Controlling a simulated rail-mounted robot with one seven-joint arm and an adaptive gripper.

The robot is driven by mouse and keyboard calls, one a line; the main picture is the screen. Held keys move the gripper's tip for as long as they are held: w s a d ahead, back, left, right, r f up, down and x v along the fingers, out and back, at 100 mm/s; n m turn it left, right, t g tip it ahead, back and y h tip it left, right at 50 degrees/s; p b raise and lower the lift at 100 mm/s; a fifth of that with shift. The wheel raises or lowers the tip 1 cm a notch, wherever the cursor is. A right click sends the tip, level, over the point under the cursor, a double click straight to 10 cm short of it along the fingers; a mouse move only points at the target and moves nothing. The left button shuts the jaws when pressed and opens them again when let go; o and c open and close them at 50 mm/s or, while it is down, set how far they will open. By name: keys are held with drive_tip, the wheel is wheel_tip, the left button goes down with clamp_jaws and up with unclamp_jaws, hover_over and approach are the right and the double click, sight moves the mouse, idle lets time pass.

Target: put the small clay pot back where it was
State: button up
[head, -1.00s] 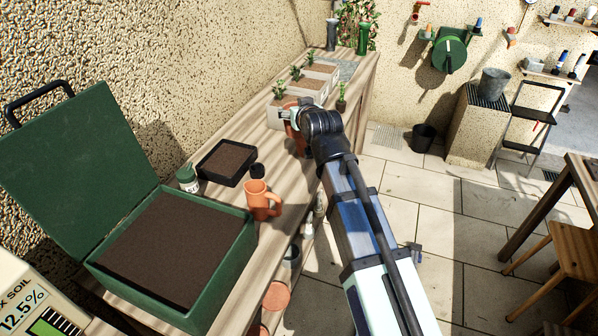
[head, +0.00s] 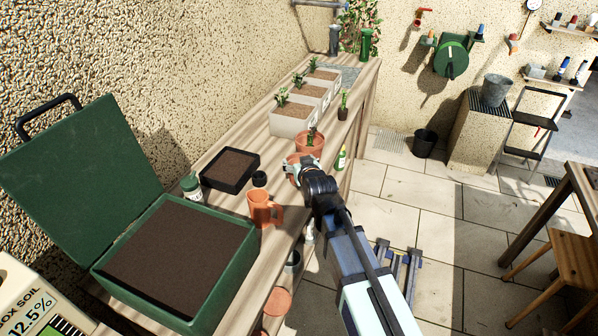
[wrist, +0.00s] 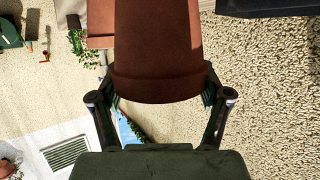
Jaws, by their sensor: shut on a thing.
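The small clay pot (head: 299,159) is in my gripper (head: 303,173), above the near part of the wooden bench, in front of another clay pot (head: 309,143) with a green seedling. My gripper is shut on it. In the wrist view the held clay pot (wrist: 158,60) fills the upper middle between the two fingers (wrist: 160,103). Part of the potted seedling's pot (wrist: 100,22) shows behind it there. My wrist hides the held pot's lower part in the head view, so I cannot tell whether it touches the bench.
White planters (head: 290,121) stand farther back. The open green soil box (head: 232,278) is at front left.

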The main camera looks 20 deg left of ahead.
drive_tip(key=shift+f+p, duration=0.45)
drive_tip(key=shift+f, duration=1.9)
drive_tip(key=shift+f, duration=0.1)
drive_tip(key=shift+f, duration=0.1)
drive_tip(key=o, duration=1.3)
